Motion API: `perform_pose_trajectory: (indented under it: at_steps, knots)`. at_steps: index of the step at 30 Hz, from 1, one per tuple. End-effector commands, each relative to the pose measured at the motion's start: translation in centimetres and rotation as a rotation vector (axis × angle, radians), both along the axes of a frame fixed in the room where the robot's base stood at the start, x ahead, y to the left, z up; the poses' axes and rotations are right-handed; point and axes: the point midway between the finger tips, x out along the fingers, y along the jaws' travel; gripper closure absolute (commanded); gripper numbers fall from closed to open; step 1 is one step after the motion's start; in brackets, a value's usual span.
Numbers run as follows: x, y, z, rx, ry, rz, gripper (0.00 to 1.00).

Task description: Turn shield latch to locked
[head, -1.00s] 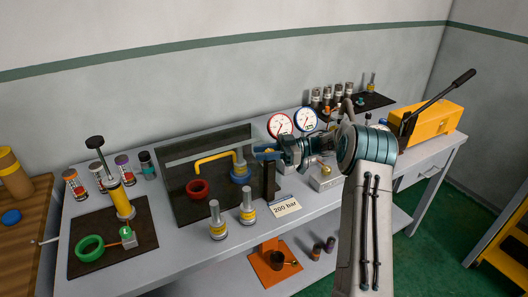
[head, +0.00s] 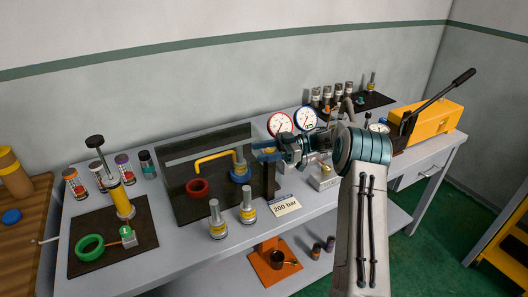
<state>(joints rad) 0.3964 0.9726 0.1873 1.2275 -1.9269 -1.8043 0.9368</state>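A see-through, dark-edged shield (head: 205,144) stands around a dark mat on the bench. A dark upright piece (head: 269,184) stands at the shield's right front. I cannot make out a separate latch or its position; my gripper covers the area just above this piece. My gripper (head: 266,154), with blue fingertips pointing left, is at the top of the upright piece. Whether it touches is unclear, and the gap between the fingers is too small to read.
Inside the shield are a yellow bent pipe (head: 212,160), a red ring (head: 197,189) and a blue-based fitting (head: 240,173). Two gauges (head: 280,124) stand behind my gripper. Two silver-yellow fittings (head: 217,222) and a "200 bar" card (head: 286,206) lie along the front.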

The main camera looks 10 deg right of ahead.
Motion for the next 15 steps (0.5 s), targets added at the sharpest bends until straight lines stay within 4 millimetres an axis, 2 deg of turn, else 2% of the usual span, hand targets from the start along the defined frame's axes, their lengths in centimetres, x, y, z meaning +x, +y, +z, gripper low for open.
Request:
perform_pose_trajectory:
  at_steps: [4,7,15]
  knots:
    - [0.0,-0.2,-0.1,-0.001,0.001,-0.001,0.5]
    - [0.2,-1.1,-0.2,-0.001,0.001,-0.002,0.5]
    - [0.7,-6.6,-0.4,-0.002,-0.001,-0.003,0.5]
